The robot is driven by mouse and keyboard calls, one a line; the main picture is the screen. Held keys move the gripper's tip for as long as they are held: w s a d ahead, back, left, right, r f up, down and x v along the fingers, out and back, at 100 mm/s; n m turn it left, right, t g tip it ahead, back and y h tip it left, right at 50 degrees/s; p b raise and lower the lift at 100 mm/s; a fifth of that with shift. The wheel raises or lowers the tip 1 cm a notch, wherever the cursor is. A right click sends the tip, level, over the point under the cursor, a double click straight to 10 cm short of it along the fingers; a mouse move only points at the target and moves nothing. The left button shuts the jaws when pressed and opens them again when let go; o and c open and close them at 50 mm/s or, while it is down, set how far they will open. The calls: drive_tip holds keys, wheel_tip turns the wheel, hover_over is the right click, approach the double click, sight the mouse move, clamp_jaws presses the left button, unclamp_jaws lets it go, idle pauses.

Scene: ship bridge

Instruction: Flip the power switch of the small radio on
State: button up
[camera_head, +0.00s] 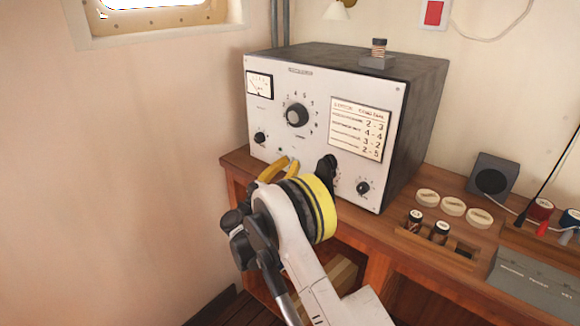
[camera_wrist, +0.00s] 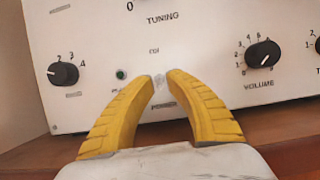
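The radio (camera_head: 270,110) is a dark box with a white front panel, standing on the wooden desk. The panel also fills the upper wrist view (camera_wrist: 210,25). My gripper (camera_head: 284,161) is low in front of the panel, its yellow fingers pointing at it. In the wrist view its fingertips (camera_wrist: 161,77) are a small gap apart, just above the POWER label. A small pale grey piece, apparently the power switch (camera_wrist: 160,82), shows in the gap. Whether the fingertips touch it, and which way it is set, I cannot tell. In the head view my fingers hide that spot.
A volume knob (camera_wrist: 263,54) is right of my fingers; a small dark knob (camera_wrist: 63,74) and a green lamp (camera_wrist: 121,74) are left. Round tins (camera_head: 452,206), a small speaker (camera_head: 491,180) and a grey case (camera_head: 535,285) occupy the desk at right. The wall is at left.

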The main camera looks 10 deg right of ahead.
clamp_jaws()
drive_tip(key=g+y+p, duration=0.1)
drive_tip(key=p, duration=0.1)
drive_tip(key=r+g+y+p, duration=0.1)
drive_tip(key=y+p, duration=0.1)
drive_tip(key=shift+s+a+r, duration=0.1)
drive_tip(key=shift+r, duration=0.05)
drive_tip(key=g+y+p, duration=0.2)
drive_tip(key=y+p, duration=0.1)
drive_tip(key=shift+r, duration=0.25)
drive_tip(key=shift+g+y+p, duration=0.8)
drive_tip(key=shift+p, duration=0.35)
drive_tip(key=shift+f, duration=0.1)
unclamp_jaws()
